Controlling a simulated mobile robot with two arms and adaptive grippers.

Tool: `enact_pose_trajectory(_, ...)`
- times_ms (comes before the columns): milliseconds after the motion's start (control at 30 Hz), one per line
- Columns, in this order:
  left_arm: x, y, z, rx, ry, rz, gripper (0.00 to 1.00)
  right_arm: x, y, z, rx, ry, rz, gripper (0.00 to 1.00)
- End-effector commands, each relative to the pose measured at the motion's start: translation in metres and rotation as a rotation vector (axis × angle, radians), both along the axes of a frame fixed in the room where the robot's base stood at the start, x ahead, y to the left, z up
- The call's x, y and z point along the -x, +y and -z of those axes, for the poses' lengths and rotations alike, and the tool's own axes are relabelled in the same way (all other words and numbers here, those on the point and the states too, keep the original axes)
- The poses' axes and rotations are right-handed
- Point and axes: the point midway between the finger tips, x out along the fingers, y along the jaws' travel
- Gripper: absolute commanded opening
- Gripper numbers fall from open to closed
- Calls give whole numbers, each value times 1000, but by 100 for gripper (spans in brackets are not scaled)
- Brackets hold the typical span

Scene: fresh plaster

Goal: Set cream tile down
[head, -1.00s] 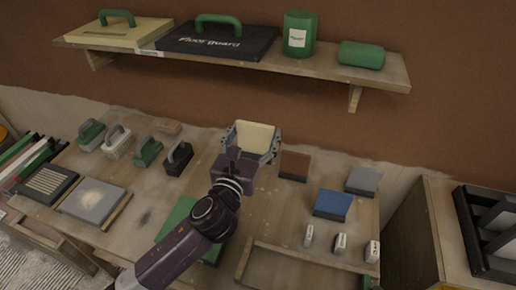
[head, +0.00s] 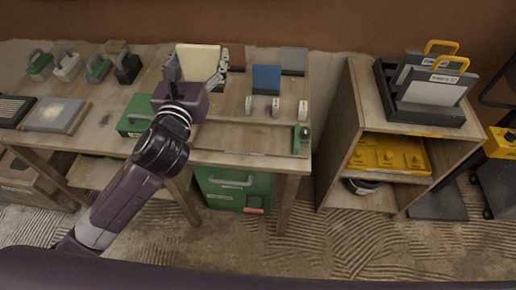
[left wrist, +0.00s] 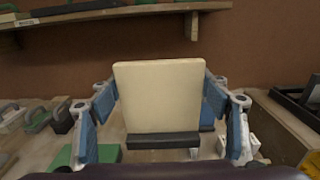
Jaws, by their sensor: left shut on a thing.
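The cream tile (head: 198,57) stands upright between the fingers of my left gripper (head: 198,67), over the back part of the workbench (head: 215,137). In the left wrist view the cream tile (left wrist: 160,92) faces me, with a dark strip along its lower edge. The blue fingers of my left gripper (left wrist: 162,115) close on its two sides. I cannot tell whether its base touches the bench. My right gripper is not in view.
A brown tile (head: 237,58), blue tile (head: 266,79) and grey tile (head: 294,60) stand right of the cream one. Several small white-faced pieces (head: 275,106) stand in front. A green box (head: 136,114) lies left of my arm. A wooden cabinet (head: 345,125) stands right.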

Motion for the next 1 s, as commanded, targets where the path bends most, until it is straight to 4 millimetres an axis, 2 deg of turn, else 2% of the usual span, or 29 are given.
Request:
enact_pose_trajectory(33,0,1,7,1,1,-3,34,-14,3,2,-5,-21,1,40)
enact_pose_trajectory(100,1,2,21,2,3,-4,34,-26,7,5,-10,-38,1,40)
enact_pose_trajectory(267,1,1,65,3,7,-4,34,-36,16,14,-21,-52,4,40)
enact_pose_trajectory(400,1,1,103,4,5,-4,34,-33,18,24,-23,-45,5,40)
enact_pose_trajectory(533,0,1,133,4,3,-4,34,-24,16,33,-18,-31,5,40)
enact_pose_trajectory(700,0,1,151,2,-2,-2,34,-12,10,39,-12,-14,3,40)
enact_pose_trajectory(833,0,1,162,2,0,-2,34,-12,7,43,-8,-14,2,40)
enact_pose_trajectory(1000,0,1,190,4,1,-2,34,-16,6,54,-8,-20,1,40)
